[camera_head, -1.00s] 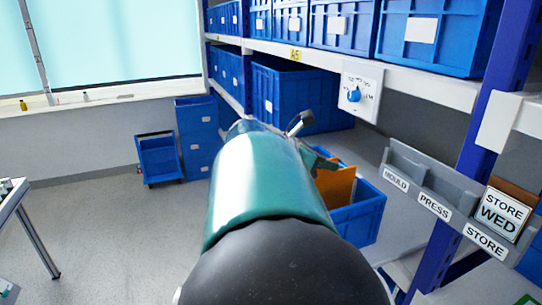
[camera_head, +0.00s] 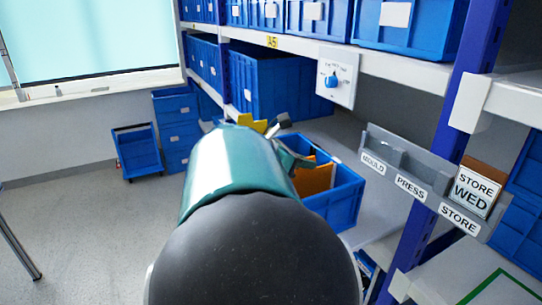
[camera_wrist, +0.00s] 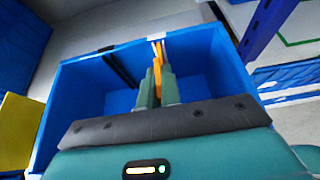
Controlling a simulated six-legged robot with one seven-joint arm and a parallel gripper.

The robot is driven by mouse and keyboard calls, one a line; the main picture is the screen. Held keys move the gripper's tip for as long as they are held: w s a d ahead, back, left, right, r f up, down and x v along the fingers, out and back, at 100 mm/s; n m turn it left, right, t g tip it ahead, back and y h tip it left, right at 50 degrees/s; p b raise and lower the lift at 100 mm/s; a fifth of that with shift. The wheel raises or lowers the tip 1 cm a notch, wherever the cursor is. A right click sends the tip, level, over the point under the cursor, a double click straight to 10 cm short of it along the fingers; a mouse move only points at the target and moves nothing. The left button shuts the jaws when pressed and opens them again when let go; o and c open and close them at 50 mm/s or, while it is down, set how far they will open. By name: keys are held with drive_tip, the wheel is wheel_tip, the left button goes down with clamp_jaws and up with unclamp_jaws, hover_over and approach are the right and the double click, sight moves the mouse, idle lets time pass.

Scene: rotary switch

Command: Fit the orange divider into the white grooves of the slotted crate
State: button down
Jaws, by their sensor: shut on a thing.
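The slotted crate (camera_head: 345,204) is an open blue box on the shelf, right of my arm in the head view. In the wrist view the crate (camera_wrist: 78,98) lies below my gripper, with white grooves (camera_wrist: 157,38) on its far wall and a dark pair to their left. My gripper (camera_wrist: 157,88) is shut on the orange divider (camera_wrist: 158,66), seen edge-on and roughly in line with the white grooves. In the head view the divider (camera_head: 316,180) shows at the crate's opening, partly hidden by my arm and the crate wall. I cannot tell whether its edges sit in the grooves.
A yellow object (camera_wrist: 14,128) stands left of the crate in the wrist view. A rotary switch (camera_head: 332,80) is mounted on the shelf edge above. A grey labelled rack (camera_head: 405,165) and a blue shelf post (camera_head: 440,150) stand to the right.

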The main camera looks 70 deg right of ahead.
drive_tip(key=c, duration=1.5)
unclamp_jaws()
drive_tip(key=v, duration=1.3)
drive_tip(key=shift+w+a+r, duration=0.15)
drive_tip(key=shift+w+a, duration=0.1)
drive_tip(key=w+a+f+m+t+y, duration=0.2)
drive_tip(key=w+a+f+t, duration=0.25)
drive_tip(key=a, duration=0.45)
drive_tip(key=w+a+f+m+t+y, duration=0.15)
drive_tip(key=w+a+f+t, duration=0.35)
drive_tip(key=a, duration=0.5)
drive_tip(key=a+f+m+t+y, duration=0.1)
drive_tip(key=a+f+m+y, duration=0.1)
drive_tip(key=a, duration=0.4)
drive_tip(key=a+f+m+t+y, duration=0.2)
drive_tip(key=a, duration=0.4)
drive_tip(key=a+f+m+t+y, duration=0.1)
drive_tip(key=a+f+m+y, duration=0.1)
drive_tip(key=a, duration=0.4)
drive_tip(key=shift+w+t, duration=0.1)
drive_tip(key=shift+t, duration=0.15)
